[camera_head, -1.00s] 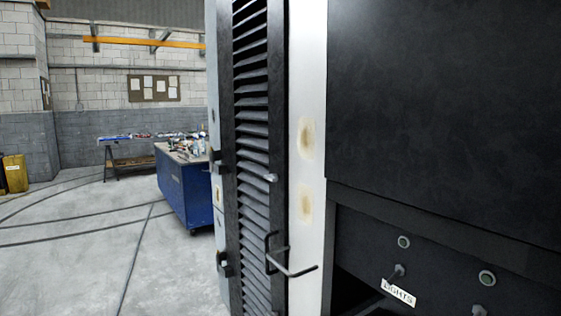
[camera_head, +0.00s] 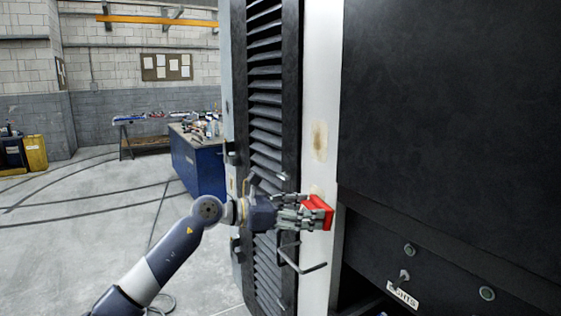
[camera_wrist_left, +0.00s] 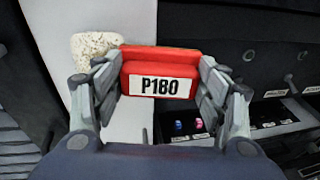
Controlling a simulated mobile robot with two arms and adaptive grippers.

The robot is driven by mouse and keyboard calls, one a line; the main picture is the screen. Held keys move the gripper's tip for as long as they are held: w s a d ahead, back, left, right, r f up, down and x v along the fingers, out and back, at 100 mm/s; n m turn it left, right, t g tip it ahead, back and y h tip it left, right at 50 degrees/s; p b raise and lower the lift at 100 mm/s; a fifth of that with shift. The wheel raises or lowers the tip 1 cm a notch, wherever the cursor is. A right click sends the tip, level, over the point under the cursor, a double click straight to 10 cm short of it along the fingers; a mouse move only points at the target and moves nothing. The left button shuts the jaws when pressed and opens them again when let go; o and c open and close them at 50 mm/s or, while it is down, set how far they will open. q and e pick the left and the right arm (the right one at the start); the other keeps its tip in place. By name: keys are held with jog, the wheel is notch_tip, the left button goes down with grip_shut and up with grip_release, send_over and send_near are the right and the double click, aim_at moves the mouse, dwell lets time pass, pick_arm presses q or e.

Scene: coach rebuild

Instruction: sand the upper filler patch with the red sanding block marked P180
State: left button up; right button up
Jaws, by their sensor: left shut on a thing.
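My left gripper (camera_head: 304,212) is shut on the red sanding block (camera_head: 319,211), in front of the white post (camera_head: 317,80). In the left wrist view the block (camera_wrist_left: 160,58) sits between both fingers and its white label reads P180. The upper filler patch (camera_head: 319,140), a tan smear, shows clear on the post above the block. The lower patch (camera_head: 316,189) is mostly hidden behind the gripper and block. One pale speckled patch (camera_wrist_left: 96,48) shows left of the block in the left wrist view. I cannot tell whether the block touches the post. My right gripper is out of view.
A black louvred panel (camera_head: 266,110) stands left of the post, with a bent metal handle (camera_head: 299,262) below the gripper. A dark panel with knobs and a label (camera_head: 402,294) is at the right. A blue workbench (camera_head: 198,165) stands behind, with open floor at left.

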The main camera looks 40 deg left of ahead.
pick_arm(q)
jog(key=a+r+n+t+y, duration=0.2)
jog(key=a+r+t, duration=0.1)
jog(key=a+r, duration=0.5)
jog(key=p+x, duration=0.2)
jog(key=x, duration=0.1)
jog(key=r+p+x, duration=0.1)
jog(key=p+x, duration=0.2)
jog(key=shift+d+r, duration=0.15)
jog(key=shift+d, duration=0.1)
jog(key=shift+w, duration=0.25)
jog(key=shift+r+p, duration=0.1)
jog(key=shift+p, duration=0.25)
jog(key=shift+s+r+p, duration=0.15)
jog(key=shift+r+p, duration=1.05)
jog(key=shift+r, duration=0.65)
